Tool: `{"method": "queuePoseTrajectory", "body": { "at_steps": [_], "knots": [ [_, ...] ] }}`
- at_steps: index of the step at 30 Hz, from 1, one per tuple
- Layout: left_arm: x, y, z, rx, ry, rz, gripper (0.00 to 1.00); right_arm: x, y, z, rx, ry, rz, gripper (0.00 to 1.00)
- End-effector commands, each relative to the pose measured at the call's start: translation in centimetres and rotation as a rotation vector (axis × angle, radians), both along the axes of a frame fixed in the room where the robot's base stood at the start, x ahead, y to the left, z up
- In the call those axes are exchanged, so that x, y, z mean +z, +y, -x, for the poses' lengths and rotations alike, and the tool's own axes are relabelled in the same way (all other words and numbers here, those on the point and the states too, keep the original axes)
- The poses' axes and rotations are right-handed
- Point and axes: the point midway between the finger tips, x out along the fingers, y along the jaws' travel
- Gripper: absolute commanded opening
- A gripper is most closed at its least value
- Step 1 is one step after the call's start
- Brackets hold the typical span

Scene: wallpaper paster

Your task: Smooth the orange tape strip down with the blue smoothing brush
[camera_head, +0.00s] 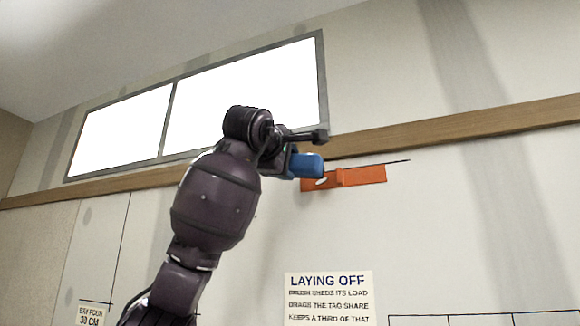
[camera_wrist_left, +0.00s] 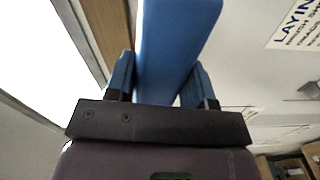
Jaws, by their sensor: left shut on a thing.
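The orange tape strip (camera_head: 364,175) is on the pale wall just under the wooden rail, right of my left gripper in the head view. Its left part looks uneven, with an edge standing out and a small white spot near its left end. My left gripper (camera_head: 288,161) is shut on the blue smoothing brush (camera_head: 308,166), which overlaps the strip's upper left end in the picture; contact cannot be told. In the left wrist view the brush (camera_wrist_left: 176,45) sits between the two fingers and hides what is behind it. My right gripper is not in view.
A wooden rail (camera_head: 450,125) runs along the wall above the strip, below bright window panes (camera_head: 245,95). A "LAYING OFF" sign (camera_head: 329,299) is lower down, and a smaller sign (camera_head: 92,315) is at lower left. The wall right of the strip is bare.

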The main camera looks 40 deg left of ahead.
Motion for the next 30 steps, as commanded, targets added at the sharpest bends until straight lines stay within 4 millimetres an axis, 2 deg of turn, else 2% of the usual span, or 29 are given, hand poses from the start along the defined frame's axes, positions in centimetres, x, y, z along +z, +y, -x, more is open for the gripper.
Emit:
{"method": "queuePoseTrajectory", "body": {
  "at_steps": [6,12,19,30],
  "knots": [
    [0.1,0.0,0.0,0.0,-0.001,0.0,0.24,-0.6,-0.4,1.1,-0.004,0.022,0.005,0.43],
    [0.2,0.0,0.0,0.0,-0.001,-0.001,0.24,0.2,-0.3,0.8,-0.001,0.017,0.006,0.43],
    [0.2,0.5,-2.3,-0.001,0.002,0.0,0.24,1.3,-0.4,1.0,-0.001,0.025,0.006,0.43],
    [0.1,1.2,-5.4,-0.003,-0.001,0.001,0.24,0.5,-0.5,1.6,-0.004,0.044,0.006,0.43]
  ]
}}
